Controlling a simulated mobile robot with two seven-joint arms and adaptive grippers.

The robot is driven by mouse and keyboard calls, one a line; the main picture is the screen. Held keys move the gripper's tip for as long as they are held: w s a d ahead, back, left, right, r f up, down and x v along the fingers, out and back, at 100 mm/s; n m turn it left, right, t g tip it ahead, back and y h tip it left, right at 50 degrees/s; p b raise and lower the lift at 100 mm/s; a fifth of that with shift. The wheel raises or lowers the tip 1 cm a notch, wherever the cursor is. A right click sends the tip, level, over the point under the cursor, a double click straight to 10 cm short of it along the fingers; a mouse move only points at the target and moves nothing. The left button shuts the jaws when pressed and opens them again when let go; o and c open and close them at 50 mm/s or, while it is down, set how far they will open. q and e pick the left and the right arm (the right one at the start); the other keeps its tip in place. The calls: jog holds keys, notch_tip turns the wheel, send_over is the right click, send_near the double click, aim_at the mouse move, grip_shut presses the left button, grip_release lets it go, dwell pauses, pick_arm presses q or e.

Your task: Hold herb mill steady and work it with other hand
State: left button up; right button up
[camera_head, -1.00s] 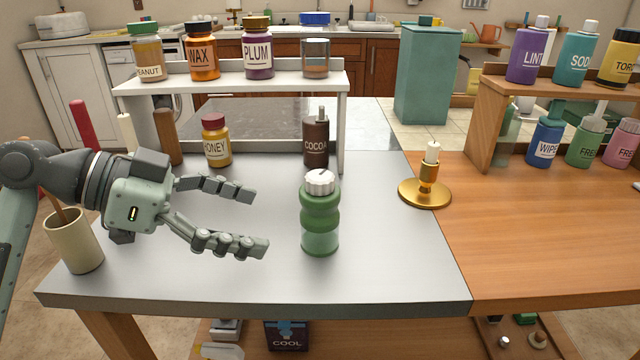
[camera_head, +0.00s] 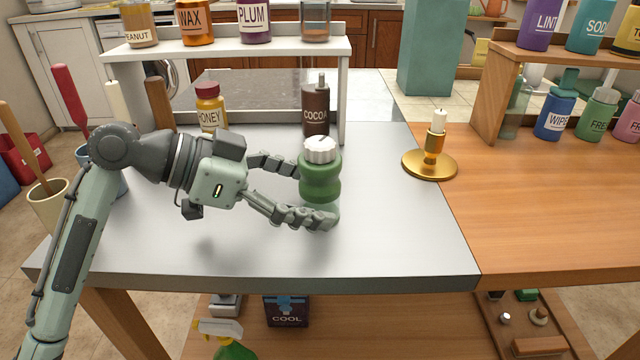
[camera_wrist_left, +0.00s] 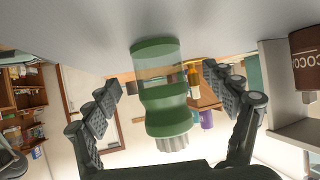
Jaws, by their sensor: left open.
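The herb mill (camera_head: 320,178) is a green bottle-shaped grinder with a ribbed white cap. It stands upright on the grey part of the table. My left gripper (camera_head: 312,197) is open, with its fingers on either side of the mill's body. In the left wrist view the mill (camera_wrist_left: 163,90) appears upside down between the two spread fingers, with gaps visible on both sides. In the head view the near finger hides part of the mill's lower body. My right gripper is not in view.
A brown cocoa bottle (camera_head: 316,108) and a honey jar (camera_head: 211,108) stand behind, by the white shelf (camera_head: 225,50). A brass candle holder (camera_head: 430,164) stands to the right. The grey surface in front of the mill is clear.

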pick_arm(q)
jog(key=shift+w+d+f, duration=0.1)
jog(key=shift+d+f, duration=0.1)
jog(key=shift+d, duration=0.15)
jog(key=c, duration=1.2)
jog(key=shift+c, duration=1.2)
